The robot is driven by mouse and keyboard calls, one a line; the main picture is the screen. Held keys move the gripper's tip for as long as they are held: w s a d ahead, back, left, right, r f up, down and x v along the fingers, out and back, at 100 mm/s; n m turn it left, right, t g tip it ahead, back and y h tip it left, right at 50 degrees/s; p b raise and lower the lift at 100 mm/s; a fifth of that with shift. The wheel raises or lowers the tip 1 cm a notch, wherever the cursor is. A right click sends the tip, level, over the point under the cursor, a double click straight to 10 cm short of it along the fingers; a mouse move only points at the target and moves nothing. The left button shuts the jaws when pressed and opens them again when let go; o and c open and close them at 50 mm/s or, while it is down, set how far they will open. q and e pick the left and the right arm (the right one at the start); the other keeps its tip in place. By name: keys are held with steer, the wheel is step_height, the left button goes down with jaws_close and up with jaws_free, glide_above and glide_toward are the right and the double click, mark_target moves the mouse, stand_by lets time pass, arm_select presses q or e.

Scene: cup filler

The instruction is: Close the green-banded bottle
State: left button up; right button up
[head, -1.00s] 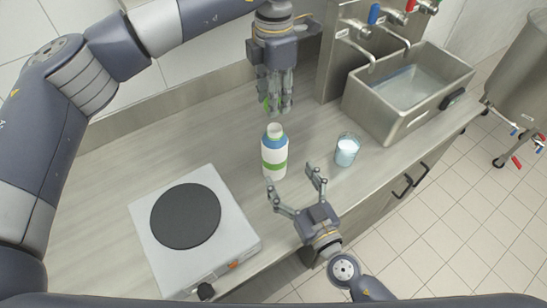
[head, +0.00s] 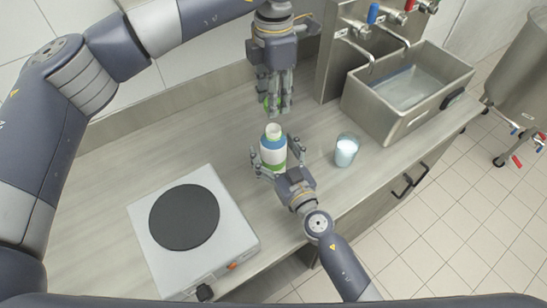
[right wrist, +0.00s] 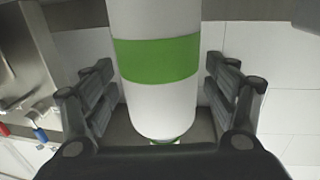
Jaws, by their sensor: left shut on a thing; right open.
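The green-banded bottle (head: 273,143) stands upright on the counter, white with a blue shoulder and an open mouth. In the right wrist view its white body and green band (right wrist: 157,58) fill the middle. My right gripper (head: 278,157) is open, its fingers on both sides of the bottle; in the right wrist view gaps show between the fingers (right wrist: 160,95) and the bottle. My left gripper (head: 274,108) points down behind and above the bottle, shut on a green cap (head: 266,103), mostly hidden by the fingers.
A glass (head: 346,150) of whitish liquid stands right of the bottle. A hotplate (head: 231,232) sits at the front left. A metal sink (head: 419,121) with taps is at the back right. The counter (head: 130,160) left of the bottle is clear.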

steer(key=shift+c, duration=0.3)
steer(key=c, duration=1.6)
arm_select(q)
glide_above(273, 128)
steer(key=shift+f, duration=2.45)
arm_select(e)
steer(key=shift+o, duration=0.2)
arm_select(q)
steer(key=shift+f, duration=0.9)
steer(key=shift+f, duration=0.55)
arm_select(e)
steer(key=shift+f, duration=0.1)
